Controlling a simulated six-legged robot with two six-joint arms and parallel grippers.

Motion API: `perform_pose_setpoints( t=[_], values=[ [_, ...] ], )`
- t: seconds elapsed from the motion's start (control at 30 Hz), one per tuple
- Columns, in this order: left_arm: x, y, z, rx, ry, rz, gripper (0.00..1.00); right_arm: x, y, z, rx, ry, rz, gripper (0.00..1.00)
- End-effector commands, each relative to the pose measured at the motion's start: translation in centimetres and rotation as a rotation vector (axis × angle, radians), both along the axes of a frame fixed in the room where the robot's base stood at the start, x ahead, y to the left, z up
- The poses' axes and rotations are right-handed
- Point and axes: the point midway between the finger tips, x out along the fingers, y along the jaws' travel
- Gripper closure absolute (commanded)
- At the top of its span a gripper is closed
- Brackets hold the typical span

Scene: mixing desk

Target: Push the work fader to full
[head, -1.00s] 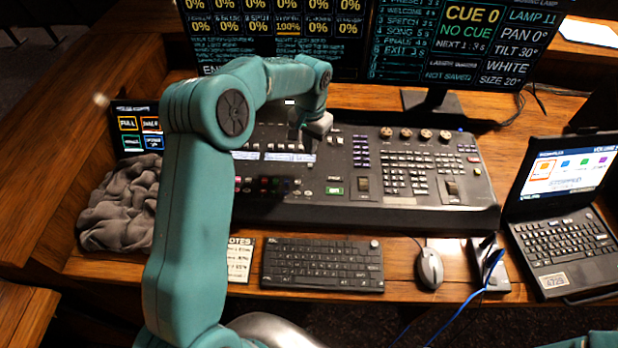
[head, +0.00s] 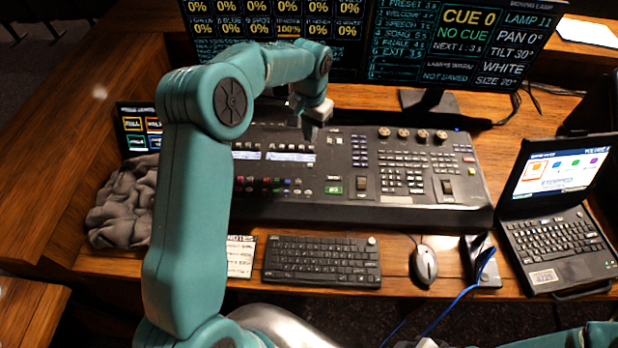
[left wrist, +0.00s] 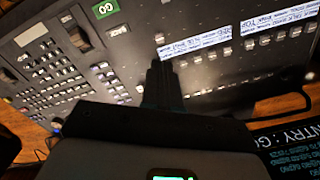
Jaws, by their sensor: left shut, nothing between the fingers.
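The mixing desk (head: 420,185) lies across the table, with pale label strips (head: 290,156) and a row of small caps beside them. I cannot tell which cap is the work fader. My left gripper (head: 308,134) is shut and empty over the desk's upper middle, above the right end of the strips. In the left wrist view its fingertips (left wrist: 158,66) point at the desk panel beside the strip (left wrist: 205,42); contact is unclear. On the monitor (head: 270,30) one cell reads 100% and the other readable cells show 0%. My right gripper is out of view.
A keyboard (head: 322,262), a mouse (head: 425,264) and a blue cable (head: 468,290) lie in front of the desk. A laptop (head: 560,230) stands at the right. A grey cloth (head: 122,205) and a small screen (head: 133,135) are at the left.

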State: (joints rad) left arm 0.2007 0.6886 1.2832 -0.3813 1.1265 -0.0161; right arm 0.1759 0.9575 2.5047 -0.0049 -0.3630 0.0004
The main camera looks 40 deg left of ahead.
Motion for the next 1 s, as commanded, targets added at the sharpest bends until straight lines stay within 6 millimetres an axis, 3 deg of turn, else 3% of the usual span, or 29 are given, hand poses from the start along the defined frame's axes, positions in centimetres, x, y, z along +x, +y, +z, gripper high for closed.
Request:
perform_pose_setpoints(
  t=[0.27, 0.67, 1.0],
  values=[
    [-0.8, -0.5, -0.2, 0.0, -0.001, -0.002, 1.0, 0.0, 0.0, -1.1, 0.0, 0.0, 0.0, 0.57],
    [-6.4, -3.9, 0.8, 0.0, -0.002, -0.002, 1.0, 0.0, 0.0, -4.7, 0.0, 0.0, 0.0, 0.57],
    [-10.1, -6.2, 1.8, 0.0, 0.0, 0.0, 1.0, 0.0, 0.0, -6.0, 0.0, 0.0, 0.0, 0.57]
  ],
)
